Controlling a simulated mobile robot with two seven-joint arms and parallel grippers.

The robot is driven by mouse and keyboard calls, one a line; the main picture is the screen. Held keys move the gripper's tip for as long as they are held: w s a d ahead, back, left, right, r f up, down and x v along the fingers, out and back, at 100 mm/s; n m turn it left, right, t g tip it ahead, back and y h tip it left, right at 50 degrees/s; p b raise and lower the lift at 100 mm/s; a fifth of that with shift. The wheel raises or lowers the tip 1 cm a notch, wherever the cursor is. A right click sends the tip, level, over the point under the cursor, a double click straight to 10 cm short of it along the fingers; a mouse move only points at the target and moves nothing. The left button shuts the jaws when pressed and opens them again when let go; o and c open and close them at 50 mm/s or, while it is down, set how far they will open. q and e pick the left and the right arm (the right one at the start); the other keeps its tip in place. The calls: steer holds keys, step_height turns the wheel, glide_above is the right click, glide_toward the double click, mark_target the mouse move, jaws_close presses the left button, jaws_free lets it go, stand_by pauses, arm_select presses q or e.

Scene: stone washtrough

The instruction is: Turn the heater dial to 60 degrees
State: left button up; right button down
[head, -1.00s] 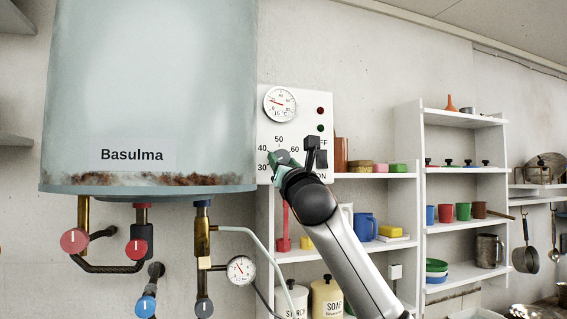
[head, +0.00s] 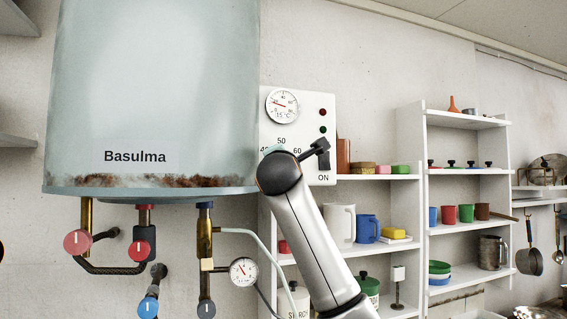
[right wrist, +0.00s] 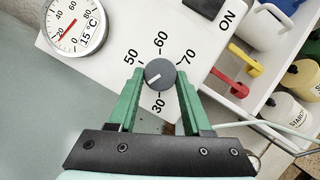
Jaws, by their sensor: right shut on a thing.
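The heater dial (right wrist: 160,74) is a dark grey round knob on the white control panel (head: 301,102). In the right wrist view my right gripper (right wrist: 160,77) has one green finger on each side of the dial and is shut on it. The dial's white mark points to the lower left, between 30 and 50; the 40 is hidden behind a finger there. The 60 stands above the dial, clear of the fingers. In the head view my right wrist covers the dial and most of the gripper. My left gripper is not in view.
A round thermometer (head: 282,105) and two small lamps sit above the dial on the panel. The large Basulma tank (head: 150,100) hangs close on the left, with pipes and valves (head: 78,242) below. Shelves (head: 465,171) with mugs and jars stand at right.

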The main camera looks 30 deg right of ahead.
steer(key=m+g+y, duration=0.1)
steer(key=m+y, duration=0.2)
steer(key=m, duration=0.3)
steer(key=r+m+g+y, duration=0.1)
steer(key=m+y, duration=0.2)
steer(key=m, duration=0.4)
steer(key=d+m+g+y, duration=0.1)
steer(key=m+y, duration=0.1)
steer(key=m, duration=0.4)
steer(key=shift+s+r+m+y, duration=0.1)
steer(key=shift+r+m+y, duration=0.1)
steer(key=shift+m+y, duration=0.2)
stand_by(0.5)
steer(key=shift+c, duration=1.7)
jaws_free()
